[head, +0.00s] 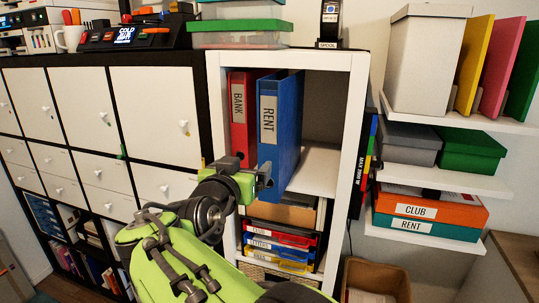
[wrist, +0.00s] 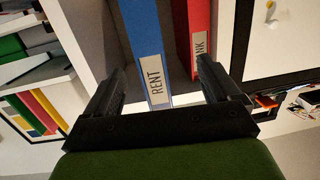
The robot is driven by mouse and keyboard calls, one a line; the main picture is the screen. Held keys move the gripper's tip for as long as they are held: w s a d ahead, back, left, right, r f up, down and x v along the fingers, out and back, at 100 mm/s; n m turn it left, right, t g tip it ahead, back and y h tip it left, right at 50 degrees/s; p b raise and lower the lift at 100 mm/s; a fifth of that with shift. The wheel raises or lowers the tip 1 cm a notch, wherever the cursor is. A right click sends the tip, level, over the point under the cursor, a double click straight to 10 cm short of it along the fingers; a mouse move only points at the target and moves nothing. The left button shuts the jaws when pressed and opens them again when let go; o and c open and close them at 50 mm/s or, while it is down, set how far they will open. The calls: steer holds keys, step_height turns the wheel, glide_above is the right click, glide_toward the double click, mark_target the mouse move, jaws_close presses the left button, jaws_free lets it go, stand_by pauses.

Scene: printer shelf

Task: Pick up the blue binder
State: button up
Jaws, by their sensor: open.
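The blue binder (head: 281,120), labelled RENT, stands upright in the upper compartment of the white shelf unit (head: 357,110). It is to the right of a red binder (head: 239,135) labelled BANK. My gripper (head: 262,177) is in front of the binders, near the lower part of the blue one, and hides some of its lower spine. In the wrist view, my gripper (wrist: 162,88) is open, and the blue binder (wrist: 148,45) shows between its fingers. The red binder (wrist: 199,30) is close to the right finger. I cannot tell whether the fingers touch either binder.
The compartment has free room right of the blue binder. Letter trays (head: 280,246) sit below it. White cabinets (head: 157,90) stand at left. Wall shelves at right hold boxes, such as an orange box (head: 440,212). A cardboard box (head: 376,278) is on the floor.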

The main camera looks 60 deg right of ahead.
mark_target(270, 141)
steer(key=shift+m+g+h, duration=0.5)
steer(key=shift+g+h, duration=0.1)
steer(key=shift+h, duration=0.2)
steer(key=d, duration=0.4)
steer(key=d+r+p, duration=0.1)
steer(key=d, duration=0.3)
steer(key=d+p, duration=0.1)
steer(key=d, duration=0.2)
steer(key=shift+d+r, duration=0.35)
steer(key=shift+d, duration=0.05)
steer(key=d, duration=0.2)
steer(key=w+d+p, duration=0.1)
steer(key=d, duration=0.2)
steer(key=shift+w+d, duration=0.1)
steer(key=shift+w, duration=0.1)
steer(key=c, duration=1.7)
steer(key=shift+r, duration=0.15)
jaws_close()
